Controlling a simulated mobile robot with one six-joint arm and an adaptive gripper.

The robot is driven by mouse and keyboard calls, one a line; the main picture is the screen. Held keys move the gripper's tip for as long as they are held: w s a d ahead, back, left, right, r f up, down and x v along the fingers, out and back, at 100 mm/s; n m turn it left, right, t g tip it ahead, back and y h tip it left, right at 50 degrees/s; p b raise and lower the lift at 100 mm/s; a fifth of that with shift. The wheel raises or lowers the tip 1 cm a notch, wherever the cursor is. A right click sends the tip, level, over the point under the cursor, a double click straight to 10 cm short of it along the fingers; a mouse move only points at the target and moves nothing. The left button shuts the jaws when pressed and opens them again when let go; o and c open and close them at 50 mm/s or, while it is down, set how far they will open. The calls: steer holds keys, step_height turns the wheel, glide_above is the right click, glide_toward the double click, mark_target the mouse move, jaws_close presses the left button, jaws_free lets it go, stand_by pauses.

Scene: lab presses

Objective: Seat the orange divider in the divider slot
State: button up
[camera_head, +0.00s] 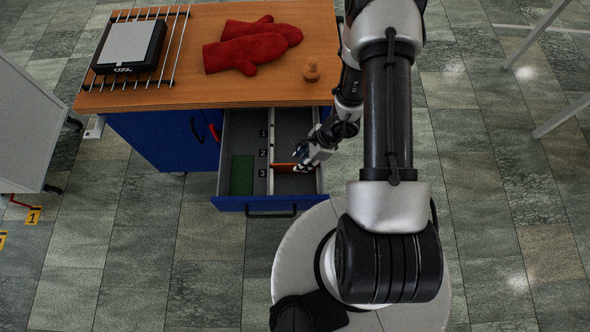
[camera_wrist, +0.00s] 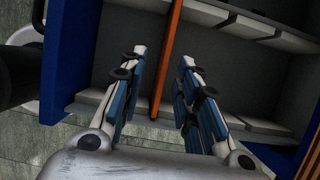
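The orange divider (camera_head: 284,168) is in the right half of the open drawer (camera_head: 258,203), crosswise beside the white middle rail, between the heights of labels 2 and 3. In the wrist view the divider (camera_wrist: 165,65) runs as a long thin strip between my two fingers. My gripper (camera_head: 303,161) is down in the drawer at the divider's right part, which it partly covers. In the wrist view my gripper (camera_wrist: 164,62) is open, with a gap on each side of the divider. I cannot tell whether the divider's lower edge is in a slot.
Labels 1, 2 and 3 line the middle rail (camera_head: 271,135). A green pad (camera_head: 241,175) lies in the left half. On the wooden top (camera_head: 200,97) are red mitts (camera_head: 250,48), a small brown knob-like object (camera_head: 311,72) and a "COOL" box (camera_head: 129,46) on a rack.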

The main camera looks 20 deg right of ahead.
steer(key=b, duration=0.2)
glide_above(294, 173)
steer(key=f, duration=0.6)
steer(key=shift+w, duration=0.25)
steer(key=shift+c, duration=0.4)
jaws_close()
